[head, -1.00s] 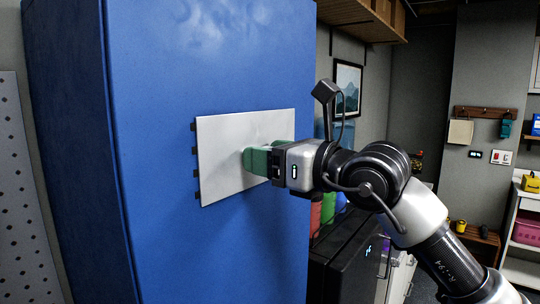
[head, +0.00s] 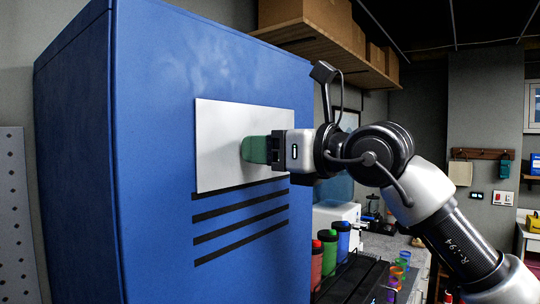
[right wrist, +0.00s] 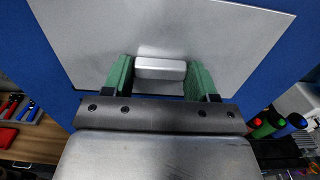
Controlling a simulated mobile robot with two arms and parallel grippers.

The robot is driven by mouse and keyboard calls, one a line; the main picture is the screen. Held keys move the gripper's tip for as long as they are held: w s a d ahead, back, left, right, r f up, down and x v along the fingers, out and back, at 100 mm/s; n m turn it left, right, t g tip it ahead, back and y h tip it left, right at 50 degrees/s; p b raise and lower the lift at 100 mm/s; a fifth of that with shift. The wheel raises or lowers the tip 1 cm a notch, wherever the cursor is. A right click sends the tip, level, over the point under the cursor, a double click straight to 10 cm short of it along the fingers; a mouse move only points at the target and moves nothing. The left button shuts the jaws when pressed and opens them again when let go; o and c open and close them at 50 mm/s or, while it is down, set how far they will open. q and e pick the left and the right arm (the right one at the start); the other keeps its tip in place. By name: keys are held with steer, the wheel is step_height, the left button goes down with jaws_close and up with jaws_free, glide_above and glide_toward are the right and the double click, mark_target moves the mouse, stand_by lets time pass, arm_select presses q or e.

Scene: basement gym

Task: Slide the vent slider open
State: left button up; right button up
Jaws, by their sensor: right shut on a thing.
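The vent slider is a flat pale metal plate (head: 222,125) on the front of a blue cabinet (head: 165,70). Several dark vent slots (head: 240,225) show uncovered below the plate's lower edge. My right gripper (head: 258,150) is at the plate's right half. In the right wrist view its green fingers (right wrist: 160,72) are shut on the plate's small metal handle (right wrist: 160,68), one finger on each side. The plate (right wrist: 90,50) fills much of that view. My left gripper is not in view.
A wooden shelf with boxes (head: 320,12) is at upper right. Red, green and blue bottles (head: 329,250) and coloured cups stand on a dark surface right of the cabinet. A perforated panel (head: 14,210) is at left. Red and blue-handled tools (right wrist: 25,108) lie at left in the wrist view.

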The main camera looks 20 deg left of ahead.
steer(key=shift+d+r, duration=0.1)
steer(key=shift+r, duration=0.25)
steer(key=o, duration=1.3)
steer(key=shift+f, duration=0.15)
steer(key=b+v, duration=0.5)
steer(key=v, duration=0.5)
steer(key=shift+s+d+b, duration=0.15)
steer(key=shift+d+b, duration=0.15)
steer(key=shift+b, duration=0.05)
